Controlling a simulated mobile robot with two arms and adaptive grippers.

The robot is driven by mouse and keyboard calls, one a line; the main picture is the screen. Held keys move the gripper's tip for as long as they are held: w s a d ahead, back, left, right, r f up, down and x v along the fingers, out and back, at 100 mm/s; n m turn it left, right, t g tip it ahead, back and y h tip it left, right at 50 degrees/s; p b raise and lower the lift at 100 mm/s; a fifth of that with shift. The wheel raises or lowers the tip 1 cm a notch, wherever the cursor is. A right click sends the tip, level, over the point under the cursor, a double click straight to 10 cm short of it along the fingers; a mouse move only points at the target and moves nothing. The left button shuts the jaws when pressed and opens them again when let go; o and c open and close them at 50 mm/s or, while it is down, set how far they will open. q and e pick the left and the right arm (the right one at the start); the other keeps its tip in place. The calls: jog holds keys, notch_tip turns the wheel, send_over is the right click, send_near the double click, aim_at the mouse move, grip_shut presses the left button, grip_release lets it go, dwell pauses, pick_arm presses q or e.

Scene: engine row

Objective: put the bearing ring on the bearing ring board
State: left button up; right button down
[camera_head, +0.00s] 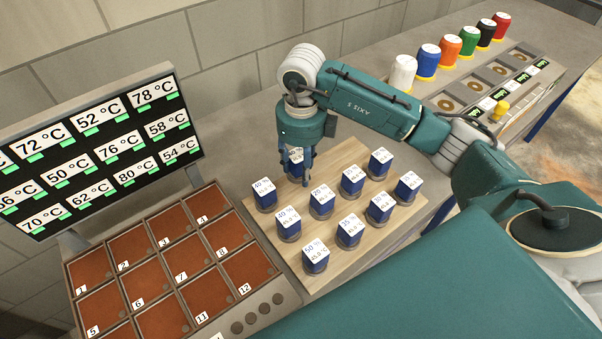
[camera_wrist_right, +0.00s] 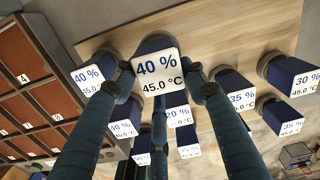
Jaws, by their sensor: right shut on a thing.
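My right gripper (camera_head: 299,170) points down at the back of the wooden board (camera_head: 345,160). Its fingers are shut on a blue piece (camera_head: 295,156) with a white label. In the right wrist view the held blue piece (camera_wrist_right: 155,72) reads 40 % and 45.0 °C and sits between the fingers. I cannot tell whether it is clear of the wood. Several similar labelled blue pieces (camera_head: 320,207) stand upright on round grey bases around it. I cannot tell which item is the bearing ring or which board is its board. My left gripper is not in view.
A panel of numbered brown squares (camera_head: 208,298) lies at the left, below a temperature display (camera_head: 90,150). At the back right, coloured cups (camera_head: 450,50) stand in a row behind a panel with round sockets (camera_head: 478,87). Neighbouring blue pieces stand close to my gripper.

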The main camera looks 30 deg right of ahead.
aim_at(301, 176)
notch_tip(301, 176, down, 3)
jog(key=shift+f+p, duration=0.2)
jog(key=shift+p, duration=0.35)
jog(key=shift+f, duration=0.45)
jog(key=shift+f, duration=0.1)
jog(key=c, duration=1.3)
grip_release()
jog(key=shift+o, duration=0.2)
